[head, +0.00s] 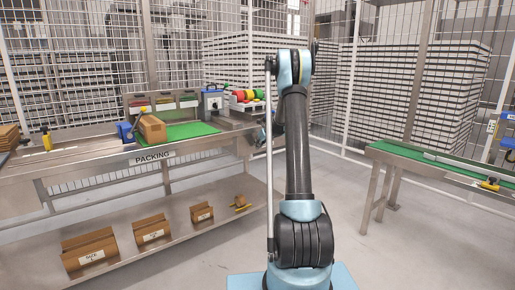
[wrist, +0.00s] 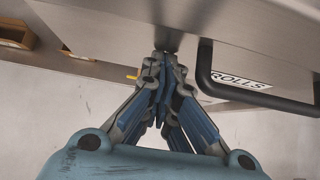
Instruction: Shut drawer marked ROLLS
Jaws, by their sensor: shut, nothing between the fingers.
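In the wrist view, the white ROLLS label (wrist: 240,79) sits on a grey metal drawer front (wrist: 225,35), framed by a dark bar handle (wrist: 205,70). My gripper (wrist: 166,54) is shut and empty. Its fingertips are at the metal face to the left of the handle, touching or very close; I cannot tell which. How far the drawer stands out is not clear from this view. In the head view, the drawer front and label cannot be made out, and my gripper is mostly hidden near the right end of the packing bench.
A green-topped conveyor (head: 440,165) stands at right. The floor between is clear.

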